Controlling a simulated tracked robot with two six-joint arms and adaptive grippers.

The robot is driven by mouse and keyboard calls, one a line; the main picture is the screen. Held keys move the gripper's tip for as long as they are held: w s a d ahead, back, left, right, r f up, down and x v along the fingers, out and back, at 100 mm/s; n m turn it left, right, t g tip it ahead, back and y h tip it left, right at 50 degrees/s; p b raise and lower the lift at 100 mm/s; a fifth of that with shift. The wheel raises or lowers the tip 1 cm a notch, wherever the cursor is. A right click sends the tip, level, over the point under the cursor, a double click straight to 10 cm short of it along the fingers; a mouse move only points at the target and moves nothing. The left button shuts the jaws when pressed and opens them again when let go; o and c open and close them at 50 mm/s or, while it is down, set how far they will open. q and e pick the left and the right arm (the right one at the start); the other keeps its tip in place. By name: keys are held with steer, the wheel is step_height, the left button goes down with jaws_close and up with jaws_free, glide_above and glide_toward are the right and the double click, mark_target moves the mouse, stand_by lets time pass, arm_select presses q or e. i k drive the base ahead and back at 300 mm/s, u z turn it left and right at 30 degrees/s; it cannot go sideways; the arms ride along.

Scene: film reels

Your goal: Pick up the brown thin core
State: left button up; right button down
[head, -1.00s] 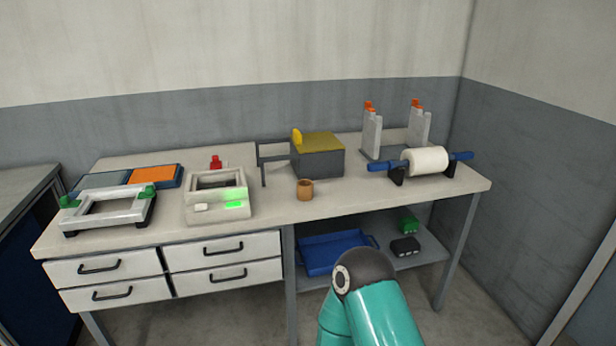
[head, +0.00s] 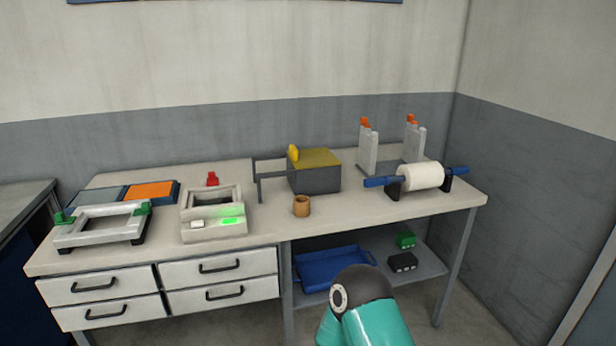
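The brown thin core (head: 301,206) is a small upright cylinder with an open top. It stands on the workbench top (head: 345,212) near the front edge, in front of the grey box with a yellow top. Nothing is touching it. A teal arm link of mine with a dark rounded joint shows at the bottom, in front of the bench. Neither of my grippers is in the head view, so whether they are open or shut is hidden.
Left of the core is a cream machine (head: 213,215) with a green light. The yellow-topped grey box (head: 315,172) stands behind it. A white roll (head: 421,176) on a blue-ended stand is at right. A blue tray (head: 330,268) lies on the lower shelf. Bare bench lies right of the core.

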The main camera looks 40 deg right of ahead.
mark_target(302, 207)
steer(key=u, duration=0.1)
steer(key=i, duration=0.2)
steer(key=u, duration=2.9)
steer(key=k, duration=2.6)
steer(key=z, duration=1.1)
